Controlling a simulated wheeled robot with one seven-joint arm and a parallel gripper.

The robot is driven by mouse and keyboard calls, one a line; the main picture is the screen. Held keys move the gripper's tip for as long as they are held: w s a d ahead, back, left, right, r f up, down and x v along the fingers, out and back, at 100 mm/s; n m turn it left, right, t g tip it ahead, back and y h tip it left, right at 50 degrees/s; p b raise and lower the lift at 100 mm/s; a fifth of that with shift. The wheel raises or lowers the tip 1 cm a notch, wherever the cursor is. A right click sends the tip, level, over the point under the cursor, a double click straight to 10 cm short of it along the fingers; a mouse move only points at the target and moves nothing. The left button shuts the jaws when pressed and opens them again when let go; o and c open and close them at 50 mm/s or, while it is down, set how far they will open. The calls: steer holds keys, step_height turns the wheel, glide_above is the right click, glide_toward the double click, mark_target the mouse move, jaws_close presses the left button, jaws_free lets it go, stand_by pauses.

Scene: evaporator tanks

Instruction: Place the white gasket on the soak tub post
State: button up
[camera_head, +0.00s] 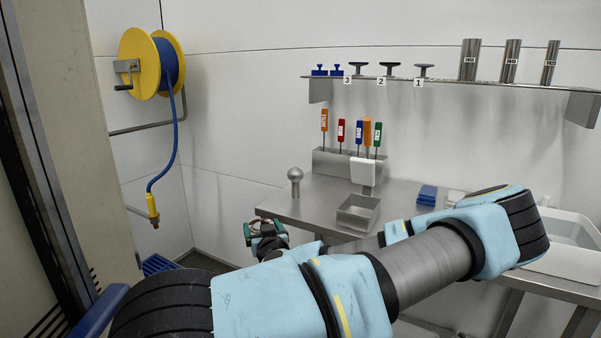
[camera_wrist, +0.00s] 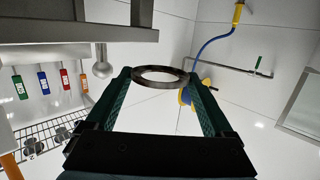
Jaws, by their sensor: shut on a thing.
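My gripper (camera_head: 263,232) is off the front left edge of the bench in the head view. In the wrist view its green fingers (camera_wrist: 159,77) are shut on a thin ring (camera_wrist: 160,85), which looks dark brown rather than white. The ring spans between the fingertips, clear of any surface. No clearly white gasket shows. A white tub (camera_head: 572,270) with liquid stands at the far right of the bench, far from my gripper. My arm partly hides that area, and I cannot make out the tub's post for certain.
A steel bench (camera_head: 322,205) carries a ball-topped post (camera_head: 295,182), an open steel box (camera_head: 358,212), a tool rack (camera_head: 335,163) and blue pads (camera_head: 427,195). A shelf (camera_head: 450,81) hangs above. A yellow hose reel (camera_head: 140,64) with a dangling blue hose is on the left wall.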

steer(key=s+f+m+t+h, duration=0.1)
steer(key=s+f+m+h, duration=0.2)
steer(key=s+f, duration=0.5)
step_height(320, 180, down, 8)
steer(key=shift+r+h, duration=0.25)
steer(key=shift+h, duration=0.65)
